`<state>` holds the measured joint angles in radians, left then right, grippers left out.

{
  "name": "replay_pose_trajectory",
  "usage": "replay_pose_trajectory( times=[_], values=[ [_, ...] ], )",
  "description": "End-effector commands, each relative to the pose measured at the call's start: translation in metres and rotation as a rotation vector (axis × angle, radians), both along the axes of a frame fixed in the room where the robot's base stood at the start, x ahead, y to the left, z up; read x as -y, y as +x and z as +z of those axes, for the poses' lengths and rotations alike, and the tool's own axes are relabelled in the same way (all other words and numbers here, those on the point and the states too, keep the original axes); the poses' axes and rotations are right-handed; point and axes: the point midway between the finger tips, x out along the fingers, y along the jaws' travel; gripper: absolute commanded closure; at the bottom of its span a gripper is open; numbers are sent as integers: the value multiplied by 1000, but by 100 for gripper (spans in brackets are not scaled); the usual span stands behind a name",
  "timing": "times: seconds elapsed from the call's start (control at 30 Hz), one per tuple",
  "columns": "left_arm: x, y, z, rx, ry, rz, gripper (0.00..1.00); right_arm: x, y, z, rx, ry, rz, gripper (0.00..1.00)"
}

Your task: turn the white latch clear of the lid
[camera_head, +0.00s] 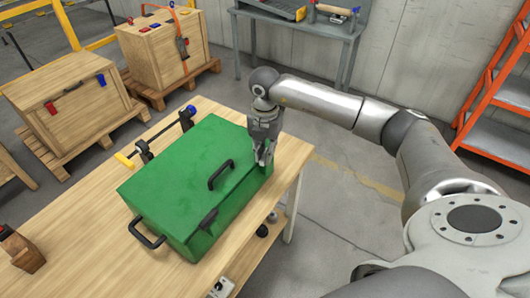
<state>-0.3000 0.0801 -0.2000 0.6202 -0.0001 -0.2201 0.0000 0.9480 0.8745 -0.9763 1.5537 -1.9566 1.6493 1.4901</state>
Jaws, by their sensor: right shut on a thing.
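A green box (196,182) with its lid down sits on the wooden table. The lid has a black handle (220,174) on top. A black latch (208,218) is on the box's near side, toward the left end. My right gripper (266,160) reaches down at the right end of that same side, by the lid's edge. Its fingers are shut on what appears to be the white latch, which they mostly hide. My left gripper is not in view.
A black bar clamp (146,151) with a yellow end lies behind the box. A brown wooden block (22,250) is at the table's left. A black side handle (146,234) sticks out from the box's left end. The table's front left is clear.

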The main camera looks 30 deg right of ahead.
Motion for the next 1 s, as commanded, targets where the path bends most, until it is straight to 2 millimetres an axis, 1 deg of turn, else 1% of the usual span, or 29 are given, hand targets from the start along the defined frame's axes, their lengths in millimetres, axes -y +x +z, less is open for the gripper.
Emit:
replay_pose_trajectory(
  times=[0.2,0.4,0.6,0.97,1.0],
  values=[
    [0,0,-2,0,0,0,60,0,1,1,4,1,-133,100],
    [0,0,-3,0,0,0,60,0,1,1,4,0,-204,100],
    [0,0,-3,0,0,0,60,0,1,1,4,0,-233,100],
    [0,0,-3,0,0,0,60,0,1,1,4,0,-236,100],
    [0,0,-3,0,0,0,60,0,1,1,4,0,-236,85]
  ],
)
